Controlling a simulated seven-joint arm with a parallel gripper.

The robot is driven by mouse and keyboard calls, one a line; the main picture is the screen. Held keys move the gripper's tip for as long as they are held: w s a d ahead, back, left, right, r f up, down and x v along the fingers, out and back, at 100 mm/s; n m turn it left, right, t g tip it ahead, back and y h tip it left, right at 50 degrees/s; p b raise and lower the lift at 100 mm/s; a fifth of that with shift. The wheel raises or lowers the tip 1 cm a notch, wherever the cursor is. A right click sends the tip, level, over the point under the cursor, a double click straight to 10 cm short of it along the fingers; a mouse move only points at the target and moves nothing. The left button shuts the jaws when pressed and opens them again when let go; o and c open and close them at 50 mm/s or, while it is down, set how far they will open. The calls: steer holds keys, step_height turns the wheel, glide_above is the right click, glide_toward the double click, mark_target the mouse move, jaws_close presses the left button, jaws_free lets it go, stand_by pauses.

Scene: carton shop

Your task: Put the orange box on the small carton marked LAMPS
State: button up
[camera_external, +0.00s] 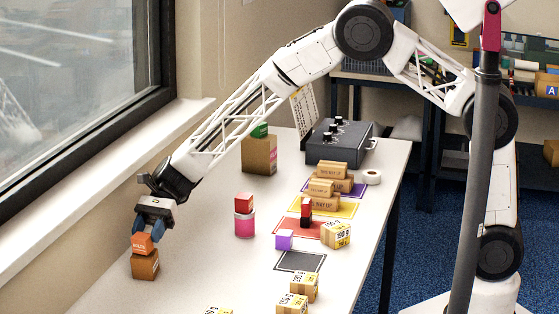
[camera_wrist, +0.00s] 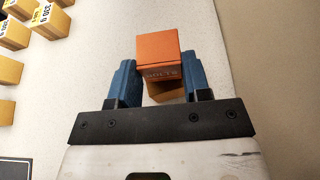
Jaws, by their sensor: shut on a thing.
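The orange box (camera_external: 142,244), with BOLTS printed on it, is between the blue fingers of my gripper (camera_external: 149,225), which is shut on it. It also shows in the wrist view (camera_wrist: 158,53). A small brown carton (camera_external: 145,267) stands directly below the box near the window side of the table. Its edge shows under the box in the wrist view (camera_wrist: 168,93). I cannot tell whether box and carton touch. No LAMPS marking is readable on this carton from here.
A larger carton (camera_external: 259,156) with a green item on top stands at the back. A red block sits on a pink tin (camera_external: 244,224). A purple cube (camera_external: 284,239) and several labelled wooden blocks (camera_external: 335,235) lie to the right. Table around the carton is clear.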

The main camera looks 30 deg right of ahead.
steer(key=shift+f, duration=0.25)
steer(key=o, duration=1)
steer(key=shift+r, duration=0.1)
steer(key=v, duration=1.2)
stand_by(0.6)
